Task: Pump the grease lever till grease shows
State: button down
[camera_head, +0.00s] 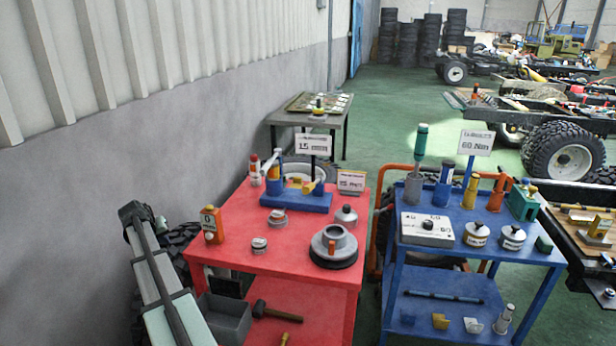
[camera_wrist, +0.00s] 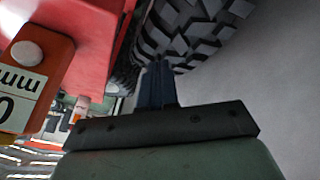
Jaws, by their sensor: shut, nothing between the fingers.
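I cannot make out any grease. My gripper (camera_wrist: 158,68) is shut and empty in the wrist view, its dark fingers pointing at a tyre (camera_wrist: 195,30). It is off the table's left side, well apart from the lever unit.
An orange box with a white label (camera_head: 213,225) stands at the red table's left edge; it is close at left in the wrist view (camera_wrist: 30,75). A round grey hub (camera_head: 333,245) and small tins occupy the front. A blue cart (camera_head: 480,251) stands right.

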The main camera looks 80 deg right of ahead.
jog(key=s+d+r+m+g, duration=0.1)
jog(key=s+d+r+m, duration=0.3)
jog(key=s+d+r, duration=1.35)
jog(key=s+d+r+m+y, duration=0.1)
jog(key=s+r, duration=0.3)
jog(key=s, duration=0.6)
jog(key=s+d+r+m+y, duration=0.1)
jog(key=s+r, duration=0.4)
jog(key=s, duration=0.5)
jog(key=s+d+r+m+t+y, duration=0.1)
jog(key=s+d+r, duration=0.3)
jog(key=s, duration=0.6)
jog(key=shift+s+r+m+y, duration=0.25)
jog(key=shift+r+m+y, duration=0.2)
jog(key=shift+y, duration=0.35)
jog(key=shift+d+f, duration=0.1)
send_over(309, 185)
jog(key=f, duration=1.1)
jog(key=shift+s+d+f, duration=0.3)
jog(key=shift+d+f, duration=0.05)
jog(key=shift+d, duration=0.05)
jog(key=shift+w+a+f, duration=0.1)
jog(key=shift+f, duration=0.35)
jog(key=shift+w+a+f, duration=0.1)
jog(key=shift+f, duration=0.35)
jog(key=shift+a, duration=0.1)
